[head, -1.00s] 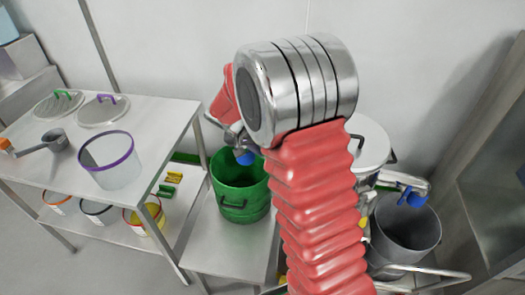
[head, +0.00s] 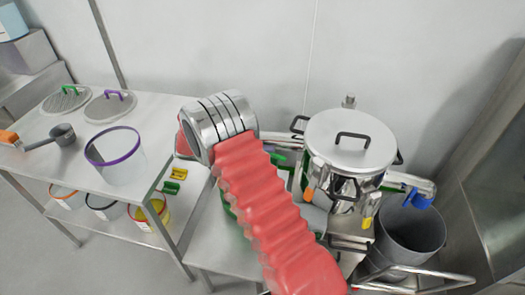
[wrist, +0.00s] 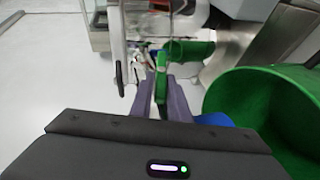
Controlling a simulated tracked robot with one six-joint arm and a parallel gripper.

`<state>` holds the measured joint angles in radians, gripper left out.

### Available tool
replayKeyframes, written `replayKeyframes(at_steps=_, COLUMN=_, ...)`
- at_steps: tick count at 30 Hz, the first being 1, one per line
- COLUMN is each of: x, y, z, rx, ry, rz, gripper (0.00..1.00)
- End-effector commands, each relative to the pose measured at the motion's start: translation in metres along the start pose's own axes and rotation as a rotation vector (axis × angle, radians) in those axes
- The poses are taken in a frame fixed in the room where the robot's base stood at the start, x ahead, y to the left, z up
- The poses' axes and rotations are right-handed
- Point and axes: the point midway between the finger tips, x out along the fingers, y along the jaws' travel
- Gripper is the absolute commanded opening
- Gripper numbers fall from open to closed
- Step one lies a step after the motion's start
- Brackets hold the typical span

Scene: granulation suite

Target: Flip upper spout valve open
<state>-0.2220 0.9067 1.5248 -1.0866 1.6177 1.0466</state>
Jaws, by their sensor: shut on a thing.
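In the wrist view my gripper (wrist: 162,100) has its grey-purple fingers closed on a narrow green lever-like part (wrist: 161,78). A bit of blue (wrist: 216,119) shows just right of the fingers, beside the large green bucket (wrist: 262,105). In the head view the steel machine with a round lid (head: 349,145) stands right of my arm. Its left side and the upper spout are mostly hidden behind my arm, as is my gripper. Whether the valve is open or closed cannot be told.
A lower spout with a blue end (head: 417,200) is over a grey bin (head: 408,238) at the right. A steel table (head: 62,135) at the left holds lids, a scoop and a purple-rimmed bucket (head: 115,152). Yellow and green handles (head: 170,187) lie beside the shelf.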

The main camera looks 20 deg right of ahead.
Motion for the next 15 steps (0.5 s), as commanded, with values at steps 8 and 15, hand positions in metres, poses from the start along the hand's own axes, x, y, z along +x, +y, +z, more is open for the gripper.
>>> replayKeyframes(at_steps=8, x=-0.0004, y=-0.01, z=-0.0009, rx=-0.078, ry=0.009, rz=0.175, gripper=0.0)
replayKeyframes(at_steps=15, x=0.0007, y=-0.0116, z=-0.0003, rx=-0.112, ry=0.007, rz=0.259, gripper=0.0)
